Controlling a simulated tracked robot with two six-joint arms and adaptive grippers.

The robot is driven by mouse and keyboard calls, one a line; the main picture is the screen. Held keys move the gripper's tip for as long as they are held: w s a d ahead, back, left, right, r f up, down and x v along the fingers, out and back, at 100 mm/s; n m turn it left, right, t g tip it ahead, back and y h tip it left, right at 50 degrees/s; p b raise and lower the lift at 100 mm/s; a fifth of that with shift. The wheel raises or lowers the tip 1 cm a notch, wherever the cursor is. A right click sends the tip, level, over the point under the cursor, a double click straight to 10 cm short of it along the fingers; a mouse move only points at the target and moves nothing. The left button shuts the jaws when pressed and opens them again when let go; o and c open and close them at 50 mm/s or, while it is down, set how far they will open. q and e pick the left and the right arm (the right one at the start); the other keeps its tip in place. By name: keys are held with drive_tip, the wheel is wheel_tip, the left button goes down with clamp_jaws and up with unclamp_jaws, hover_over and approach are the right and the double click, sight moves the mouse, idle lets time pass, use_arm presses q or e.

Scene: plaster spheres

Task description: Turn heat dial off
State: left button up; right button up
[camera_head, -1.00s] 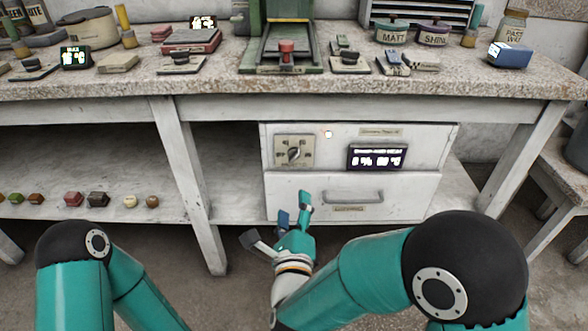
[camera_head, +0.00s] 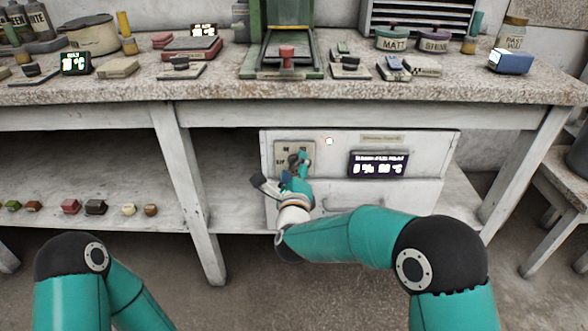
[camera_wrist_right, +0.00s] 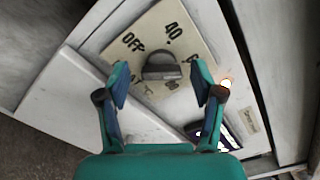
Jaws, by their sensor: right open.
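The heat dial (camera_wrist_right: 162,68) is a dark grey knob on a beige plate (camera_wrist_right: 128,28) with "OFF" and "40" marks in the right wrist view. In the head view the plate (camera_head: 283,148) is on the left of the white cabinet front, and my gripper covers most of the dial. My right gripper (camera_head: 293,164) is open in front of it. In the wrist view its fingers (camera_wrist_right: 161,80) are on either side of the dial with gaps; I cannot tell how near they are in depth. My left gripper is out of view.
A dark display (camera_head: 378,164) with white digits is right of the dial, and a small lit lamp (camera_head: 329,141) is above. The worktop (camera_head: 220,86) overhangs the cabinet. A table leg (camera_head: 192,190) stands to the left. The floor in front is clear.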

drive_tip(key=shift+w, duration=0.1)
drive_tip(key=c, duration=1.2)
drive_tip(key=shift+o, duration=0.2)
